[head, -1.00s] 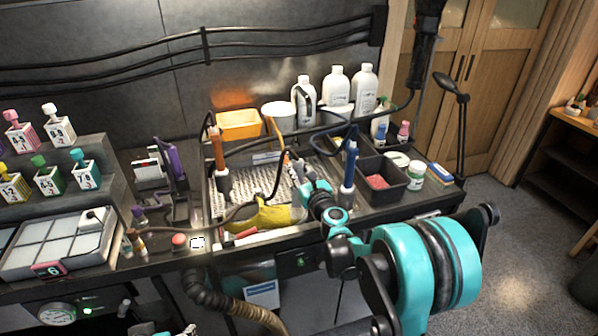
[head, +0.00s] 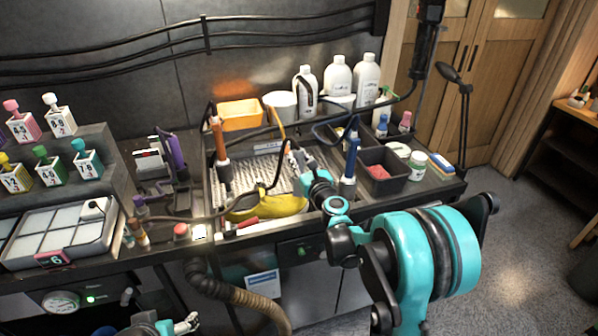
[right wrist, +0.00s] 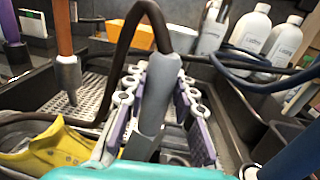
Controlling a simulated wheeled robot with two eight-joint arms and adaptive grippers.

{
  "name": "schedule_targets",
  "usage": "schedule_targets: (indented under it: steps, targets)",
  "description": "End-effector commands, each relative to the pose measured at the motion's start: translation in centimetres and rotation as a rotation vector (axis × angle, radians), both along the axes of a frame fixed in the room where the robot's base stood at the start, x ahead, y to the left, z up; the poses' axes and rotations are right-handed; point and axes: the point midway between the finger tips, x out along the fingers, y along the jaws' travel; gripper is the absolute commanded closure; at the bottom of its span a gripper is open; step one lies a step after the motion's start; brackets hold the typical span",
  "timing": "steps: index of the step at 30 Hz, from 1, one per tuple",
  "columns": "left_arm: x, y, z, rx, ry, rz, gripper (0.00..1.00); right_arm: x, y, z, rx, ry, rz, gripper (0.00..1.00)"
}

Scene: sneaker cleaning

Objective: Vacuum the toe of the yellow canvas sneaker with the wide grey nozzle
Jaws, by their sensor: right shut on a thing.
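The yellow canvas sneaker (head: 270,207) lies on the front part of the perforated tray, left of my right gripper. It also shows at the lower left of the right wrist view (right wrist: 55,145). My right gripper (head: 294,160) is over the tray, behind and right of the sneaker. In the right wrist view its purple-padded fingers are shut around the grey nozzle (right wrist: 158,90), which has a dark hose at its top. The nozzle is apart from the sneaker; its lower end is partly hidden. My left gripper (head: 188,324) shows small at the bottom edge; its jaws are unclear.
An orange-handled tool (head: 217,140) and a blue-handled tool (head: 351,160) stand upright at either side of the perforated tray (head: 240,172). White bottles (head: 338,78) and an orange bin (head: 239,113) are behind. A dark box (head: 383,171) is to the right.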

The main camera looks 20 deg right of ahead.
Motion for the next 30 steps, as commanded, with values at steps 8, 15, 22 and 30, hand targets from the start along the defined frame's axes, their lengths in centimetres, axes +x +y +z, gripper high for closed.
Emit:
schedule_targets:
  steps: [8, 15, 22, 30]
  targets:
    - [0.0, 0.0, 1.1, 0.000, 0.000, 0.000, 0.23, 0.0, 0.0, 1.5, 0.000, 0.000, 0.000, 1.00]
    - [0.0, 0.0, 3.4, 0.000, 0.000, 0.000, 0.23, 0.0, 0.0, 4.6, 0.000, 0.000, 0.000, 1.00]
    - [0.0, 0.0, 5.5, 0.000, 0.000, 0.000, 0.23, 0.0, 0.0, 7.5, 0.000, 0.000, 0.000, 1.00]
    - [0.0, 0.0, 6.6, 0.000, 0.000, 0.000, 0.23, 0.0, 0.0, 9.1, 0.000, 0.000, 0.000, 1.00]
